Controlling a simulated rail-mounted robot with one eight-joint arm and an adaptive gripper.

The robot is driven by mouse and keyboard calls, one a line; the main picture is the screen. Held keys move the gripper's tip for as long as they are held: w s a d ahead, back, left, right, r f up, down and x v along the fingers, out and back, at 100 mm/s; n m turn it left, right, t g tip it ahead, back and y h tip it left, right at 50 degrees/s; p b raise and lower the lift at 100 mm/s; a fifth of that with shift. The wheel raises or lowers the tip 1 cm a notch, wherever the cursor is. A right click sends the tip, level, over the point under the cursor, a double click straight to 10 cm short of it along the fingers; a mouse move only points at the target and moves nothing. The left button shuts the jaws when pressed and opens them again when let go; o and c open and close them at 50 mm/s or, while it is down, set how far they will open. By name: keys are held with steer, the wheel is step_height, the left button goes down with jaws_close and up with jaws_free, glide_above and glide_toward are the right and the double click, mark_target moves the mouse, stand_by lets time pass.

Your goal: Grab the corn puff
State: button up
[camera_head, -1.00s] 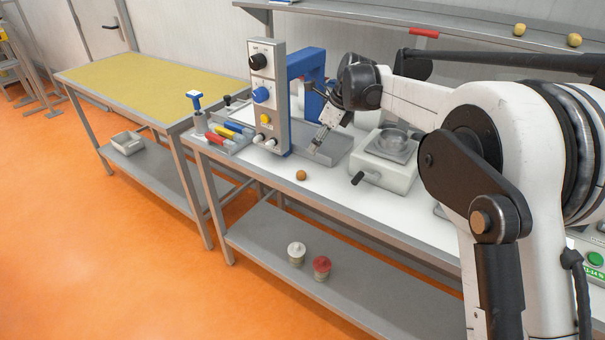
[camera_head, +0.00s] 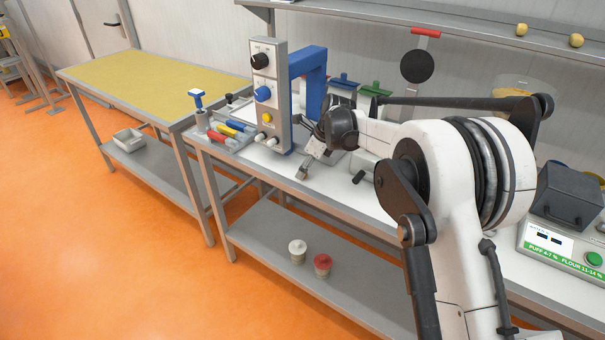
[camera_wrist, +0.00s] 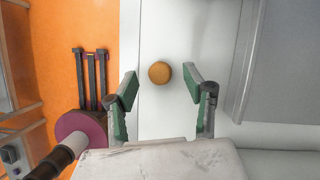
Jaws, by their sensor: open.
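The corn puff (camera_wrist: 159,73) is a small round orange-brown piece lying on the white tabletop (camera_wrist: 185,30) in the wrist view. It lies in line with the gap between my fingertips, just ahead of them in the picture. My gripper (camera_wrist: 160,86) is open and empty, with one green-padded finger on each side of the gap. In the head view my gripper (camera_head: 302,173) is low over the front edge area of the table, and the corn puff is hidden behind it. I cannot tell the exact height left between fingertips and puff.
A control post (camera_head: 269,97) with knobs and a blue arm stands left of my gripper. A tray of coloured-handled tools (camera_head: 229,132) is beside it. In the wrist view a grey metal tray (camera_wrist: 285,75) lies to the right. The table's front edge is close on the left there.

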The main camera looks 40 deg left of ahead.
steer(key=shift+x, duration=0.95)
steer(key=shift+r, duration=0.1)
steer(key=c, duration=0.8)
steer(key=shift+o, duration=0.2)
